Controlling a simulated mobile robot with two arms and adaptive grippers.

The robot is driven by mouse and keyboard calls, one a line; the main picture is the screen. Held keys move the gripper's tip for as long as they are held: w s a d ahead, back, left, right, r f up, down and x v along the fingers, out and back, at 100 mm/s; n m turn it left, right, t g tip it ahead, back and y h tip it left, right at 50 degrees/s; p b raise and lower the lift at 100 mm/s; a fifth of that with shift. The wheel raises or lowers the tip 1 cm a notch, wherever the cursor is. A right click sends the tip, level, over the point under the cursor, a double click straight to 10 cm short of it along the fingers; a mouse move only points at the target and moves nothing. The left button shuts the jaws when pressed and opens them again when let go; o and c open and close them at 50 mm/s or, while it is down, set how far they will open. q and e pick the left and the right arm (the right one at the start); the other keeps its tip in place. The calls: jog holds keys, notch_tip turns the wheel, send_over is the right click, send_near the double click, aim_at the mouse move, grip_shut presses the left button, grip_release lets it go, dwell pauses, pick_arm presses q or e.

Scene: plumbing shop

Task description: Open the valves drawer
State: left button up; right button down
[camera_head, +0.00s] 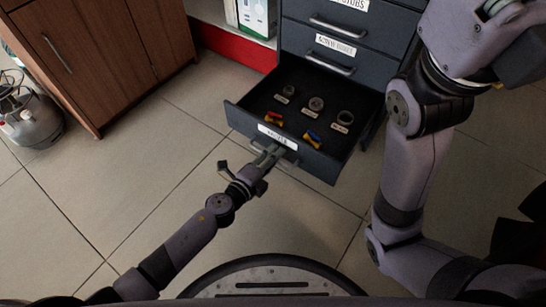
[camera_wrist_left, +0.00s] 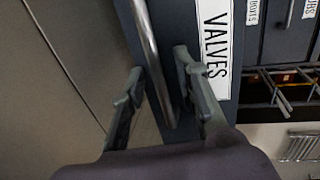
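The valves drawer (camera_head: 318,164) is the lowest drawer in view in the dark cabinet and stands pulled out, its inside showing. Its front carries a white VALVES label, also clear in the left wrist view (camera_wrist_left: 215,45). My left gripper (camera_head: 268,154) is at the metal drawer handle (camera_wrist_left: 150,50). In the left wrist view its two fingers (camera_wrist_left: 158,68) stand apart, one on each side of the bar, with some gap showing. My right arm rises along the right side of the head view; its gripper is out of frame.
Several small fittings and valves (camera_head: 316,103) with tags lie in the drawer. Closed drawers (camera_head: 336,45) are above it. A wooden cabinet (camera_head: 95,55) and a grey tank (camera_head: 35,120) stand at the left. The tiled floor (camera_head: 130,160) in front is clear.

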pick_arm(q)
grip_shut()
dwell(0.7)
